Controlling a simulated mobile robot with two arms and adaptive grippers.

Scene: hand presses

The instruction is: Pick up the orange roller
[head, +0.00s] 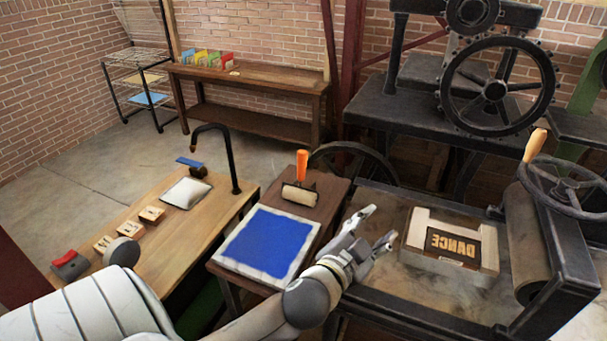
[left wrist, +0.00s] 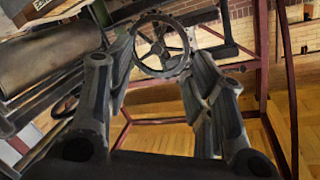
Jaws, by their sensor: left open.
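The orange roller stands with its orange handle (head: 302,165) upright and its pale drum (head: 299,195) at the back of the small brown table (head: 325,200), behind the blue ink slab (head: 266,243). My left gripper (head: 381,224) is open and empty, to the right of and nearer than the roller, over the edge of the press bed. It is apart from the roller. In the left wrist view my left gripper (left wrist: 162,55) has its fingers spread with nothing between them, and I cannot make out the roller there. My right gripper is not in view.
The press bed (head: 372,290) carries a pale block with a "DANCE" plate (head: 457,247). A large press cylinder (head: 526,243) and handwheel (head: 567,187) stand at right. A wooden bench (head: 165,262) with stamps and a white pad lies left. A black curved post (head: 233,160) rises between.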

